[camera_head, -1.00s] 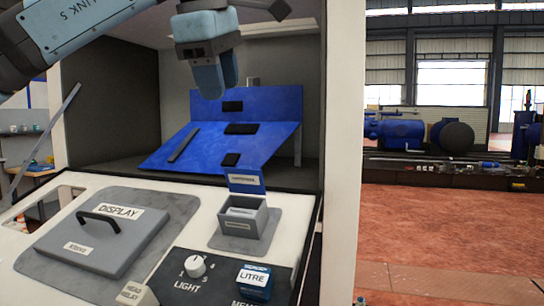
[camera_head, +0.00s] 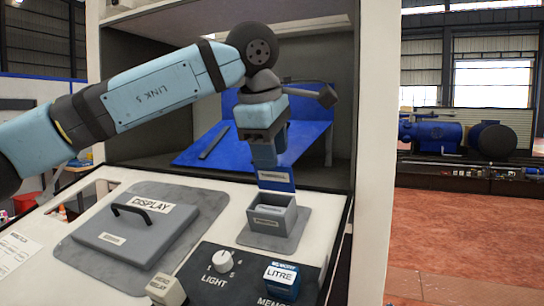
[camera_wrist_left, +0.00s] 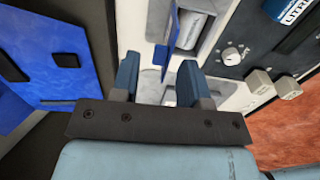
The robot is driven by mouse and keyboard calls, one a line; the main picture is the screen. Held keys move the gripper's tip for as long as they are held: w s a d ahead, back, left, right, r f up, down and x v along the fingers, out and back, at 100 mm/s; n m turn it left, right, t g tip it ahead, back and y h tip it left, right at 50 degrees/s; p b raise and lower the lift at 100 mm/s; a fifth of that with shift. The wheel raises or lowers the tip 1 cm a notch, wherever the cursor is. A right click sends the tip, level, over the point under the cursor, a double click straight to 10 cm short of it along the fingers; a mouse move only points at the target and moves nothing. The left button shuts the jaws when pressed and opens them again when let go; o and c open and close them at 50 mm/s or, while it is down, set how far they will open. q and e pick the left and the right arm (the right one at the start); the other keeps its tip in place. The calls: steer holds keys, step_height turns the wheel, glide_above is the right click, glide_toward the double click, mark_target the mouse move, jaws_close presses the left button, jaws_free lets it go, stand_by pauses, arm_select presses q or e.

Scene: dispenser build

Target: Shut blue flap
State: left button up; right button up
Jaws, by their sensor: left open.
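The blue flap (camera_head: 276,182) stands up, open, at the back edge of a small grey box (camera_head: 272,222) on the sloped panel. In the left wrist view the flap (camera_wrist_left: 171,40) shows nearly edge-on as a thin blue strip beside the box's opening. My left gripper (camera_head: 264,158) is open, pointing down just above and behind the flap in the head view. In the wrist view its two blue fingers (camera_wrist_left: 160,80) are apart, with nothing visibly held between them. I cannot tell whether a finger touches the flap. My right gripper is not in view.
A grey DISPLAY cover (camera_head: 135,235) with a black handle lies left of the box. A light knob (camera_head: 224,261) and a blue LITRE button (camera_head: 281,280) are in front. A sloped blue board (camera_head: 200,145) lies behind, inside the white-framed cabinet (camera_head: 374,150).

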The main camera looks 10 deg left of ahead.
arm_select(q)
steer(key=shift+w+f, duration=0.2)
steer(key=shift+f, duration=0.35)
